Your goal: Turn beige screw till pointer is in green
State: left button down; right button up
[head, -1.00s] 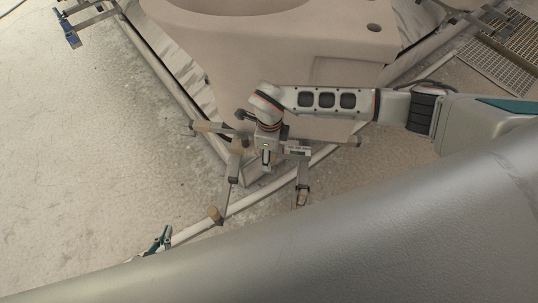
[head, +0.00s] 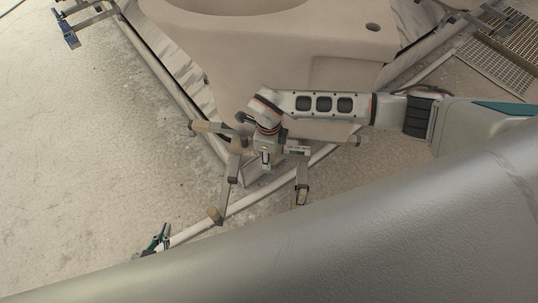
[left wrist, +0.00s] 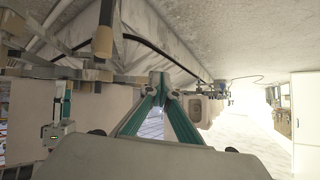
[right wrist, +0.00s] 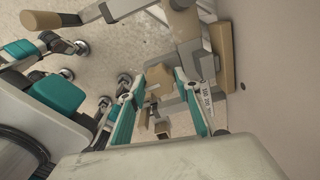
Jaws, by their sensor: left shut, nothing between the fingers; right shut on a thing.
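My left gripper (head: 157,240) shows small at the lower left in the head view, beside the white pipe. In the left wrist view its teal fingers (left wrist: 158,80) meet at the tips and are empty. My right gripper (right wrist: 156,84) is shut on a beige block-like part, which I take to be the beige screw (right wrist: 158,80). In the head view my right wrist covers that spot. A small pale scale plate with a green patch (head: 298,150) shows beside it. A marked pale plate (right wrist: 206,94) shows in the right wrist view. I cannot make out the pointer.
A white pipe (head: 190,231) runs below. A large beige basin (head: 215,60) stands behind, a floor grating (head: 503,55) at the right. Floor at the left is clear.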

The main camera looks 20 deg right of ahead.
jog(key=shift+w+r+m+p, duration=0.1)
jog(key=shift+r+m+p, duration=0.1)
jog(key=shift+m+p, duration=0.3)
jog(key=shift+r+m+p, duration=0.1)
jog(key=shift+m+p, duration=0.5)
jog(key=shift+m, duration=0.1)
jog(key=m+p, duration=0.2)
jog(key=m, duration=0.1)
jog(key=shift+f+m+p, duration=0.25)
jog(key=shift+m+p, duration=0.7)
jog(key=shift+m, duration=0.65)
jog(key=o, duration=1.1)
